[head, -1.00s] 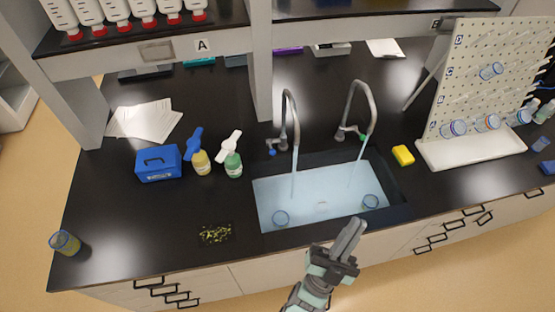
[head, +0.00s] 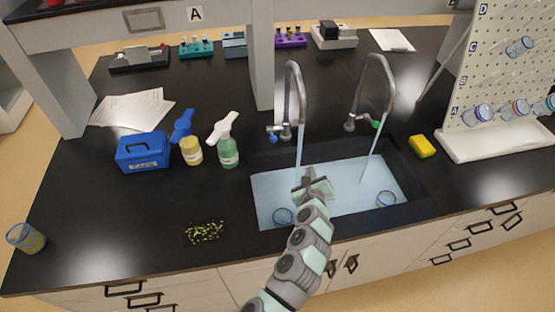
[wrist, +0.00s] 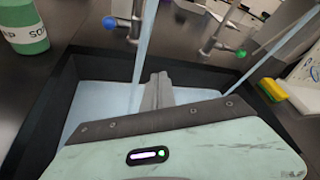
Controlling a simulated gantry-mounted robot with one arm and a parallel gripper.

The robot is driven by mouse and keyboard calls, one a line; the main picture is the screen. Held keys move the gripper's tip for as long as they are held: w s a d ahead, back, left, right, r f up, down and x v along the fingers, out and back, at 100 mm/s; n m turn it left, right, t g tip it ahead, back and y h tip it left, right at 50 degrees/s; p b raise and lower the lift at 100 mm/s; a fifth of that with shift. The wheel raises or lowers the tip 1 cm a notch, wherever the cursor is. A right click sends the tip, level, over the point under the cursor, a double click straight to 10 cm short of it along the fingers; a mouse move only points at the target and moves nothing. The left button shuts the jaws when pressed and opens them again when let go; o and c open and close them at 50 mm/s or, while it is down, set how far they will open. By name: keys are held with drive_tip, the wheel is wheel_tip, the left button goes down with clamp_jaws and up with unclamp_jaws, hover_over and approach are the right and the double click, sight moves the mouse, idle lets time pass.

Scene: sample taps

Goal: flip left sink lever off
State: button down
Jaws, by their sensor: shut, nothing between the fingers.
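The left sink tap (head: 303,95) is a grey gooseneck with a stream of water falling from its spout. Its lever has a blue end (head: 273,138), low on the left side of the tap. In the wrist view the blue end (wrist: 109,22) shows at upper left, beyond the fingers. My gripper (head: 316,176) is over the sink, in front of the left tap and right of its stream. The fingers (wrist: 158,85) are together and empty, apart from the lever.
The right tap (head: 390,90) also runs, with a green-ended lever (head: 376,124). A green bottle (head: 228,152) stands left of the left tap. A yellow sponge (head: 422,147) lies right of the sink.

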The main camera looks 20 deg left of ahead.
drive_tip(key=s+a+m+g+y+b, duration=0.1)
drive_tip(key=s+a+g+y+b, duration=0.1)
drive_tip(key=a, duration=0.5)
drive_tip(key=shift+f+g+y, duration=0.4)
drive_tip(key=shift+f+y, duration=0.05)
drive_tip(key=shift+y, duration=0.25)
drive_tip(key=b, duration=0.2)
approach(272, 134)
drive_tip(key=shift+w+a+f, duration=0.15)
drive_tip(key=shift+w+f, duration=0.15)
drive_tip(key=shift+f, duration=0.45)
drive_tip(key=shift+w+a+f, duration=0.15)
drive_tip(key=shift+w+f, duration=0.2)
drive_tip(key=shift+f, duration=0.45)
drive_tip(key=shift+w+a+f, duration=0.2)
drive_tip(key=shift+w+f, duration=0.1)
drive_tip(key=shift+f, duration=0.45)
drive_tip(key=shift+d+r+p, duration=0.1)
drive_tip(key=shift+r+p, duration=0.05)
drive_tip(key=shift+p, duration=0.25)
